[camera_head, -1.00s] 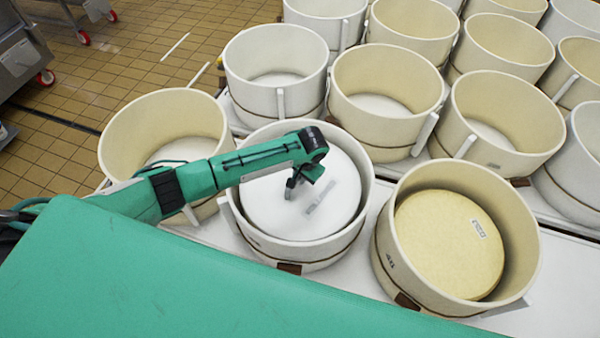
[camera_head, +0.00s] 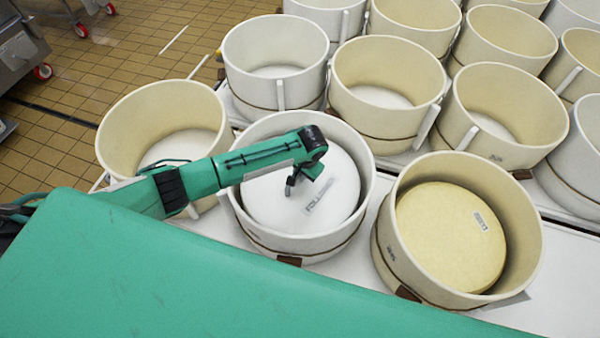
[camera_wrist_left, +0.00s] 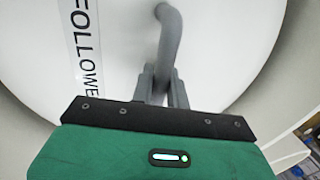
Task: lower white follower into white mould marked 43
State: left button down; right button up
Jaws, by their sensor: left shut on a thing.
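The white follower (camera_head: 265,208) is a round white disc with a label strip. It shows within the rim of a white mould (camera_head: 250,242) in the middle of the head view. A narrow gap shows at its right; I cannot tell how deep it sits or whether it touches the wall. My left gripper (camera_head: 291,184) is above the disc. In the left wrist view my left gripper (camera_wrist_left: 163,85) is shut on the grey handle (camera_wrist_left: 172,38) of the follower (camera_wrist_left: 230,45), beside the label (camera_wrist_left: 84,50). I cannot read a 43 on the mould. My right gripper is out of view.
A cream mould (camera_head: 527,235) with a yellowish disc (camera_head: 440,240) inside stands to the right. An empty cream mould (camera_head: 120,125) stands to the left. Several empty white and cream moulds stand close behind. A green surface (camera_head: 200,285) fills the front left.

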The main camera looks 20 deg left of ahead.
pick_arm(q)
jog(key=shift+w+f+b, duration=0.1)
jog(key=shift+f+b, duration=0.3)
jog(key=shift+f, duration=0.3)
dwell(1.1)
jog(key=c, duration=1.3)
grip_release()
jog(key=shift+s+f, duration=0.15)
jog(key=shift+s, duration=0.05)
notch_tip(320, 180, up, 14)
jog(key=d+b, duration=0.1)
jog(key=d, duration=0.1)
jog(key=shift+s+d+b, duration=0.25)
jog(key=shift+s+b, duration=0.1)
jog(key=shift+s, duration=0.05)
jog(key=shift+f, duration=0.1)
